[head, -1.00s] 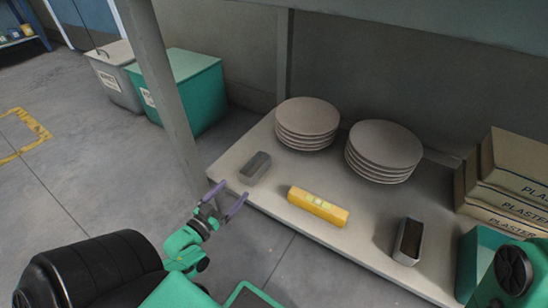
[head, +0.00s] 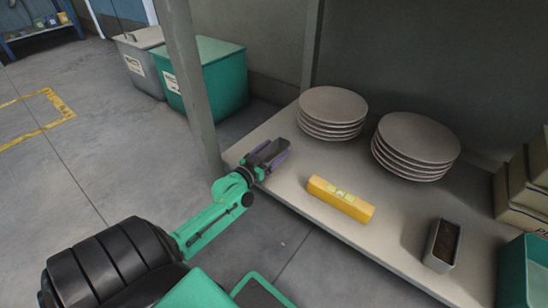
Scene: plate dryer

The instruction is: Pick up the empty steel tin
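The empty steel tin (head: 280,144), a small grey open-topped box, is on the left end of the pale shelf (head: 303,183). My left gripper (head: 271,156) reaches it from the front left, with its purple fingers along the two sides of the tin. The gripper hides the near part of the tin. I cannot tell whether the fingers touch the tin or stand just clear of it. A second steel tin (head: 434,259) with dark contents stands at the right front of the shelf. My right gripper is not in view.
A yellow spirit level (head: 340,198) lies right of the gripper. Two plate stacks (head: 333,106) (head: 415,140) stand behind. A grey post (head: 190,85) rises close to the left of my gripper. Boxes (head: 515,195) and a teal bin (head: 513,270) are at right.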

